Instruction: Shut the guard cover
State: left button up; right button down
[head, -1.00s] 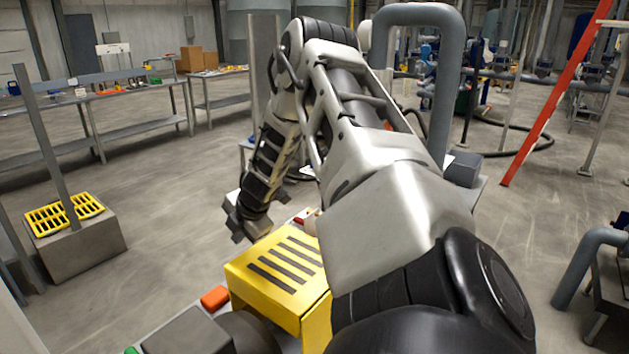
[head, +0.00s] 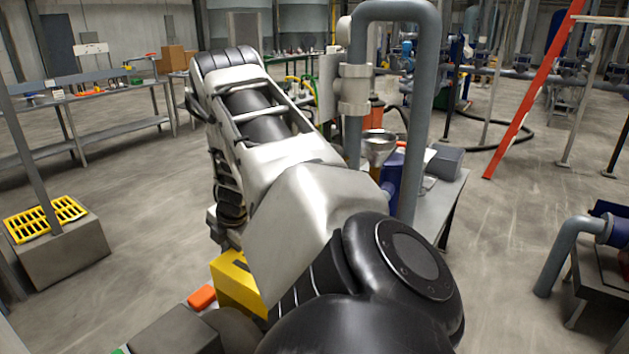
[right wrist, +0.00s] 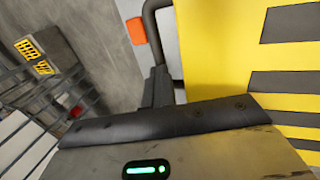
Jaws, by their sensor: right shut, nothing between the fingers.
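The guard cover (head: 237,283) is yellow with dark slots. In the head view only its left part shows, low in the middle, and my right arm hides the rest. In the right wrist view its slotted yellow face (right wrist: 220,50) fills the upper right. My right gripper (right wrist: 158,88) shows there with its fingers together and empty, just left of the yellow face. I cannot tell whether it touches the cover. In the head view the right fingertips are hidden behind the arm. I cannot tell how far open the cover stands. My left gripper is not in view.
An orange block (head: 202,297) lies left of the cover. A bent dark bar (right wrist: 153,25) shows beside it in the right wrist view. A thick grey pipe (head: 430,110) rises behind my arm. A plinth with yellow grates (head: 45,220) stands left. The floor between is clear.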

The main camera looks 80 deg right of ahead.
jog(key=shift+s+a+f, duration=0.2)
jog(key=shift+s+a, duration=0.05)
jog(key=w+d+r+v, duration=0.1)
jog(key=w+d+v, duration=0.1)
jog(key=v, duration=1.2)
jog(key=shift+a+p, duration=0.35)
jog(key=shift+a, duration=0.05)
jog(key=shift+f, duration=0.1)
